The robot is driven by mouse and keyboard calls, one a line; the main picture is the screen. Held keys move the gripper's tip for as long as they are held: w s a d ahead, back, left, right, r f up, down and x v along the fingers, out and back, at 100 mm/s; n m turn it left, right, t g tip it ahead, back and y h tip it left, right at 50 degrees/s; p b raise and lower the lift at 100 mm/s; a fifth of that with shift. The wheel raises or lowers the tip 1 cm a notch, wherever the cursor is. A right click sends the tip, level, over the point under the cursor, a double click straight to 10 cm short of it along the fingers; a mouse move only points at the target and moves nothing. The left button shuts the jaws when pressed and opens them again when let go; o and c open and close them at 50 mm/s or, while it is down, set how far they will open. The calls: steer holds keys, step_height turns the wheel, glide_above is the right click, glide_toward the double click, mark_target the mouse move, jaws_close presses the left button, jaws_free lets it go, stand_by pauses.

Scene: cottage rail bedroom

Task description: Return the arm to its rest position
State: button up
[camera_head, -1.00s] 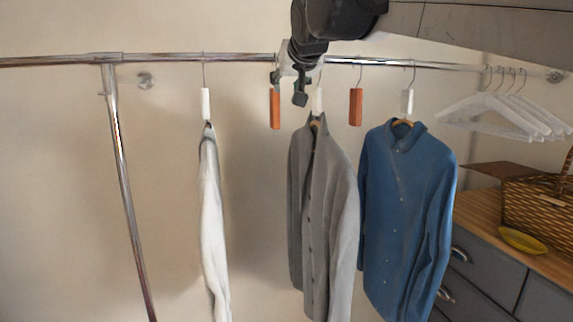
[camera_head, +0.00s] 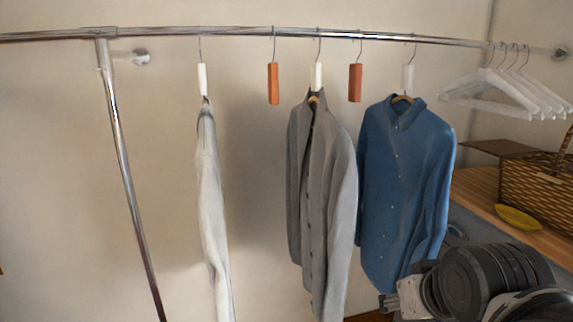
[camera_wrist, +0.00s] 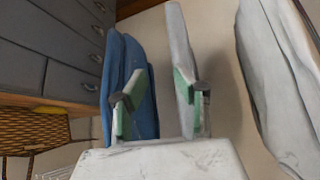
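In the head view my arm is folded low at the right, and the base of my gripper (camera_head: 411,298) shows in front of the drawers, below the blue shirt (camera_head: 405,185). In the wrist view the two green-padded fingers of my gripper (camera_wrist: 156,92) stand well apart with nothing between them. The view there is upside down. The blue shirt (camera_wrist: 143,90) shows behind the left finger and the grey jacket (camera_wrist: 180,45) behind the right one; I cannot tell how far away they are. The fingertips are not clear in the head view.
The chrome rail (camera_head: 160,60) carries a white shirt (camera_head: 208,200), a grey jacket (camera_head: 325,200), two orange tags (camera_head: 273,84) and several empty white hangers (camera_head: 500,90). A wicker basket (camera_head: 535,185) and yellow dish (camera_head: 517,217) stand on the dresser. The rail front is clear.

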steer(key=s+f+b, duration=0.3)
steer(key=f+b, duration=1.2)
steer(key=f, duration=0.3)
steer(key=shift+d+f, duration=0.3)
stand_by(1.1)
